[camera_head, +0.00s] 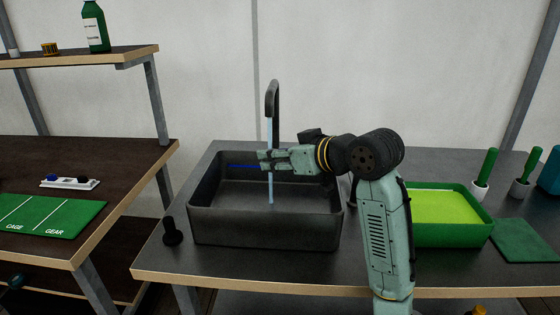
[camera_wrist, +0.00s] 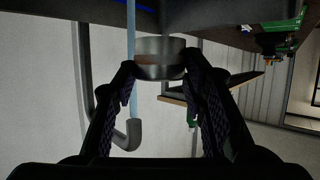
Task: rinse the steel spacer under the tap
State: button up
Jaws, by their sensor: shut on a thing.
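My gripper (camera_head: 262,160) reaches in from the right over the dark sink (camera_head: 265,228), near the running water (camera_head: 270,135). In the wrist view my gripper (camera_wrist: 160,76) is shut on the steel spacer (camera_wrist: 160,50), a short shiny metal ring held between its fingertips. The spacer cannot be made out in the head view. The black tap (camera_head: 272,95) stands behind the sink and its stream falls into it. In the wrist view, which looks upside down, the stream (camera_wrist: 131,40) passes just left of the spacer. I cannot tell whether water touches it.
A green tray (camera_head: 450,240) with a yellow-green inside stands right of the sink, with two green-handled brushes (camera_head: 486,170) beyond. A dark knob (camera_head: 172,232) is left of the sink. A separate bench at left holds a green labelled mat (camera_head: 50,215) and a white holder (camera_head: 69,183).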

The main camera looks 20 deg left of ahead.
jog(key=shift+w+a, duration=0.35)
jog(key=shift+w, duration=0.3)
jog(key=shift+w+a, duration=0.35)
jog(key=shift+w, duration=0.3)
jog(key=shift+w+a, duration=0.35)
jog(key=shift+w, duration=0.3)
jog(key=shift+w+a, duration=0.1)
jog(key=shift+w, duration=0.1)
jog(key=shift+w, duration=0.2)
dwell(1.0)
jog(key=s+d, duration=0.4)
jog(key=s, duration=0.5)
jog(key=shift+d+b, duration=0.35)
jog(key=shift+b, duration=0.05)
jog(key=shift+s, duration=0.1)
dwell(1.3)
notch_tip(320, 180, up, 13)
jog(key=shift+p, duration=0.4)
dwell(0.6)
